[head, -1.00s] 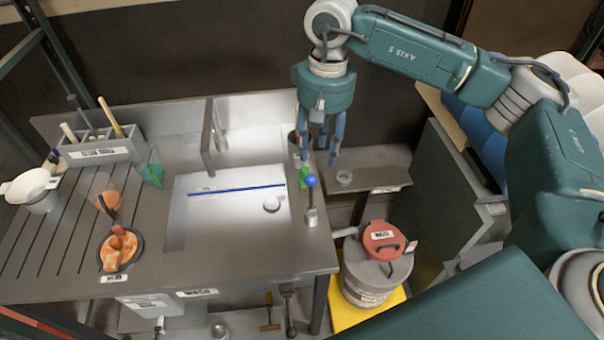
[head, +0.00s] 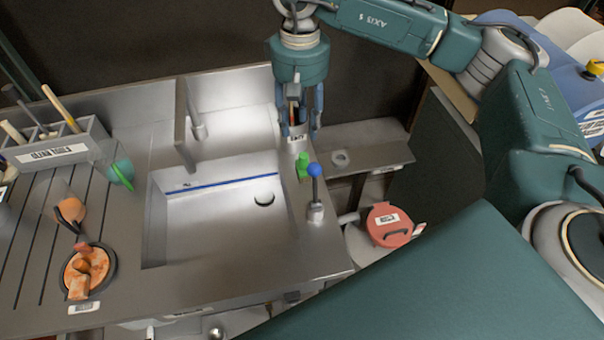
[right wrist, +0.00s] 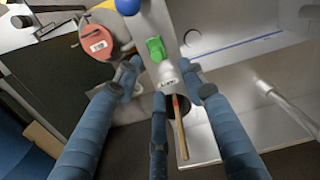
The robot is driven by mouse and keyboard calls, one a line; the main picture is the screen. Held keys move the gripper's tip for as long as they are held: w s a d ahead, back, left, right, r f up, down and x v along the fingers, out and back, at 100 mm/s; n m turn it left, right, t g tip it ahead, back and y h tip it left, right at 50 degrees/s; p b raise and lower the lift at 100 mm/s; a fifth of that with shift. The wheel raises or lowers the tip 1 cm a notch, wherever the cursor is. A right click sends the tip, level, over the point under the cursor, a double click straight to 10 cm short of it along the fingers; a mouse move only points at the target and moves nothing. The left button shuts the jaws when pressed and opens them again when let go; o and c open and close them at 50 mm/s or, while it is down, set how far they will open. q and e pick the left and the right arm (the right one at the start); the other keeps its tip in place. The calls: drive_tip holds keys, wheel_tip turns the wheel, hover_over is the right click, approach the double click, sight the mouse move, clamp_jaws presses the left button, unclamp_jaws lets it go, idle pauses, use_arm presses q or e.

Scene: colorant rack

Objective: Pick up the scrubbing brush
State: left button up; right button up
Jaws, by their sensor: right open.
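A wooden handle with a reddish part, which looks like the scrubbing brush (head: 294,91), stands upright in a labelled holder (head: 298,137) at the sink's back right corner. My right gripper (head: 300,130) is open over that holder, fingers pointing down around the handle without visibly closing on it. In the right wrist view the handle (right wrist: 180,137) runs between the spread fingers of the gripper (right wrist: 160,82), close to the middle dark finger. I cannot tell whether they touch. The brush's lower end is hidden in the holder. My left gripper is out of view.
A green object (head: 303,165) and a blue-knobbed lever (head: 315,180) stand just in front of the holder. The sink (head: 220,215) is to the left, a small shelf (head: 365,150) to the right. A red-lidded bucket (head: 388,223) stands below.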

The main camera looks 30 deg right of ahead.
wheel_tip(320, 180, down, 2)
drive_tip(key=shift+b, duration=0.35)
drive_tip(key=p, duration=0.2)
hover_over(303, 154)
drive_tip(key=f, duration=0.4)
drive_tip(key=shift+s+a+f, duration=0.15)
drive_tip(key=shift+a+f, duration=0.1)
drive_tip(key=shift+a, duration=0.1)
drive_tip(key=shift+f, duration=0.25)
drive_tip(key=shift+d+f, duration=0.1)
drive_tip(key=shift+f, duration=0.1)
drive_tip(key=f+p, duration=0.1)
drive_tip(key=f, duration=0.2)
drive_tip(key=f+p, duration=0.1)
drive_tip(key=shift+d+f+p, duration=0.25)
drive_tip(key=shift+d+p, duration=0.05)
drive_tip(key=shift+f, duration=0.2)
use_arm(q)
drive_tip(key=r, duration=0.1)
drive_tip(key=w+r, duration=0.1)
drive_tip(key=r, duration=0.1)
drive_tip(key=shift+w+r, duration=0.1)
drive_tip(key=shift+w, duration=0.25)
use_arm(e)
clamp_jaws()
